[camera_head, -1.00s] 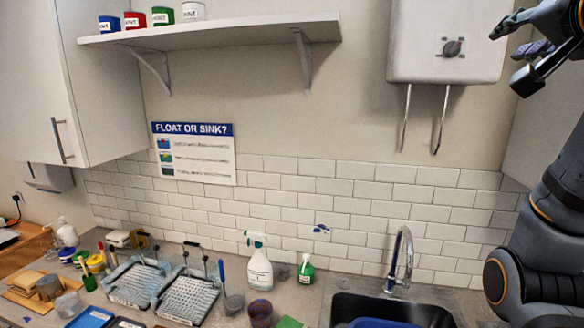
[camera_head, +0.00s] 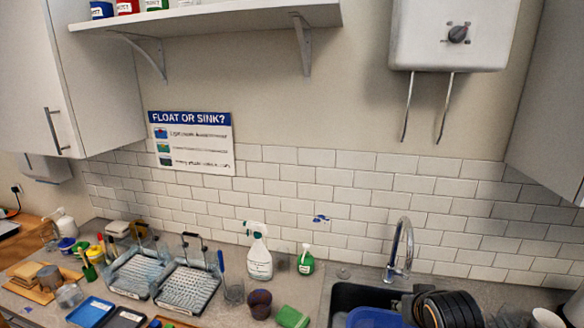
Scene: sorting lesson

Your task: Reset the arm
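Neither of my grippers shows in the head view, and no arm comes in from the left. My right arm does not clearly show. A dark ribbed round shape (camera_head: 452,309) sits at the bottom right by the sink; I cannot tell whether it is part of my arm or a stack of dishes.
The counter holds two wire racks (camera_head: 188,287), a spray bottle (camera_head: 259,262), a small green bottle (camera_head: 306,262), a green sponge (camera_head: 292,317) and blue trays (camera_head: 91,312). The sink tap (camera_head: 399,250) rises at the right. A shelf (camera_head: 225,19) and water heater (camera_head: 450,35) hang above.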

